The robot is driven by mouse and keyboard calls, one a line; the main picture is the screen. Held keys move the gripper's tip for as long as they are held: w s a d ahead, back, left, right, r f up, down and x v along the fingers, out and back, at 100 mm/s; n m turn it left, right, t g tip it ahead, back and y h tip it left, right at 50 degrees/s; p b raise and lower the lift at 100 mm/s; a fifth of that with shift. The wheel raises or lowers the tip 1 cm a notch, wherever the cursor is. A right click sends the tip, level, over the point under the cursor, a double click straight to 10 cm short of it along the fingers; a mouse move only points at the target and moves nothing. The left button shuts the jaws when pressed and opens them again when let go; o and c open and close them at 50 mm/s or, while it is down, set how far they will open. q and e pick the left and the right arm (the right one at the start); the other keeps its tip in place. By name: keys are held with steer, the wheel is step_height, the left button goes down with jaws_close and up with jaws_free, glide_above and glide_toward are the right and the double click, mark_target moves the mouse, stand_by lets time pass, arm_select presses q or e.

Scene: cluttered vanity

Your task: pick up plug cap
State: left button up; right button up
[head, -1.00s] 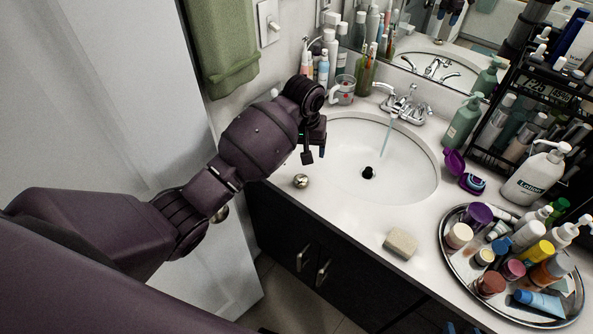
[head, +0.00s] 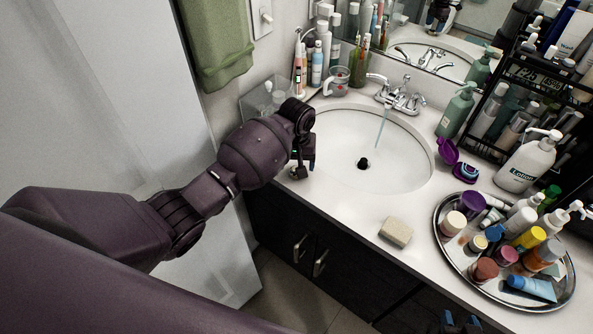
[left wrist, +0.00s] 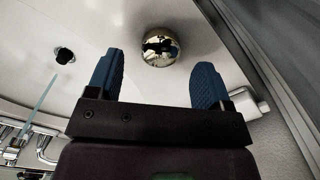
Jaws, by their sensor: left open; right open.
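The plug cap (left wrist: 160,46) is a shiny chrome dome on the white counter at the sink's near left edge. In the head view my left gripper mostly hides it. My left gripper (head: 302,168) is open, low over the counter at the cap. In the left wrist view the cap shows between and just beyond the two blue fingertips of my left gripper (left wrist: 156,80), with a gap to each finger. My right gripper (head: 461,323) is open and empty at the bottom edge of the head view, in front of the cabinet.
The sink basin (head: 385,160), with a dark drain hole (head: 363,164), lies right of the cap. A soap bar (head: 396,232) sits on the front counter. A crowded round tray (head: 449,257) and lotion bottle (head: 528,163) stand right. A cup (head: 337,82) stands behind.

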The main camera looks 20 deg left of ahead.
arm_select(q)
steer(key=shift+f, duration=1.25)
steer(key=shift+c, duration=0.3)
steer(key=c, duration=0.9)
steer(key=shift+c, duration=0.2)
